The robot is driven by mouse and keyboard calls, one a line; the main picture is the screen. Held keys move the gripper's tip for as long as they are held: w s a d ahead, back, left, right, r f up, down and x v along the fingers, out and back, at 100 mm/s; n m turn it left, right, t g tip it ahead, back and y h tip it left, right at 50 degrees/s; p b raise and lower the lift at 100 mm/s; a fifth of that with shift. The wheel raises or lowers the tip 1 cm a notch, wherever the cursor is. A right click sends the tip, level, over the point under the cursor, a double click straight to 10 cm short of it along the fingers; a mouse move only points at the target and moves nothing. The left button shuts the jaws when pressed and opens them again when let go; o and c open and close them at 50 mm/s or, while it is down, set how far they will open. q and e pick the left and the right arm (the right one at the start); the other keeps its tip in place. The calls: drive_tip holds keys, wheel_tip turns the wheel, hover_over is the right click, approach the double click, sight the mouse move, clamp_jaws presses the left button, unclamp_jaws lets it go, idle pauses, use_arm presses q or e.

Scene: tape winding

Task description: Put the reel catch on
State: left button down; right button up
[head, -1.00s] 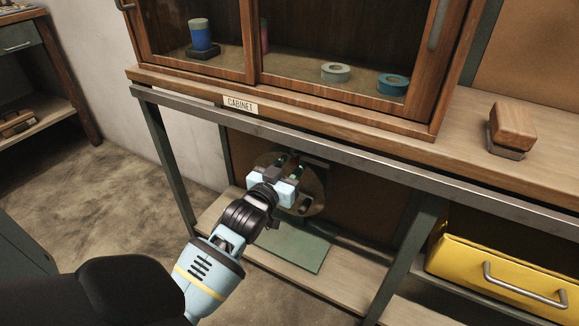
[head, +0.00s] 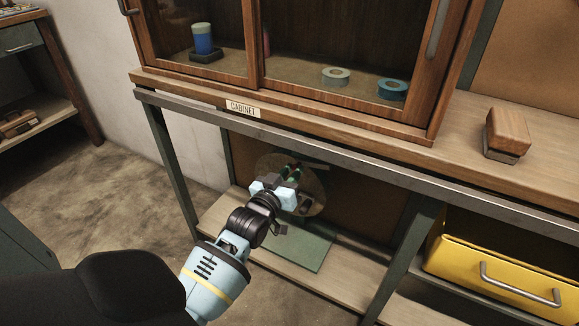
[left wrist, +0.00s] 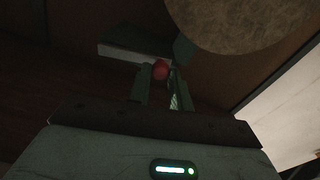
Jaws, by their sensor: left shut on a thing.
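A round tan reel disc (head: 310,190) stands upright on a green base plate (head: 305,250) on the low shelf under the cabinet. My left gripper (head: 293,172) is in front of the disc's upper part and partly hides it. In the left wrist view, the gripper (left wrist: 160,82) is shut on a small red knob (left wrist: 160,69), which may belong to the reel catch. A dark green bracket (left wrist: 125,50) with a pale edge is just beyond the knob. The disc (left wrist: 240,22) fills the upper right there. My right gripper is not in view.
The bench's front rail (head: 330,150) runs above my left gripper, and a bench leg (head: 405,260) stands to its right. A yellow drawer (head: 490,270) is farther right. Tape rolls (head: 336,77) lie in the cabinet above.

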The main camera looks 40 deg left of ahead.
use_arm(q)
drive_tip(key=shift+w+d+f+n+p, duration=0.1)
drive_tip(key=shift+d+f+n+p, duration=0.2)
drive_tip(key=shift+f+n, duration=0.5)
drive_tip(key=shift+d+f+n+p, duration=0.1)
drive_tip(key=shift+f+n+p, duration=0.3)
drive_tip(key=shift+n, duration=0.7)
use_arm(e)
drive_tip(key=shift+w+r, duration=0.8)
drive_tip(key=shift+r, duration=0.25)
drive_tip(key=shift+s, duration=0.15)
use_arm(q)
drive_tip(key=c, duration=1.3)
unclamp_jaws()
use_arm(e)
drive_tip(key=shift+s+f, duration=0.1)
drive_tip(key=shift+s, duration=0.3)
use_arm(q)
drive_tip(key=p+v, duration=0.2)
drive_tip(key=v, duration=0.5)
drive_tip(key=shift+s, duration=0.4)
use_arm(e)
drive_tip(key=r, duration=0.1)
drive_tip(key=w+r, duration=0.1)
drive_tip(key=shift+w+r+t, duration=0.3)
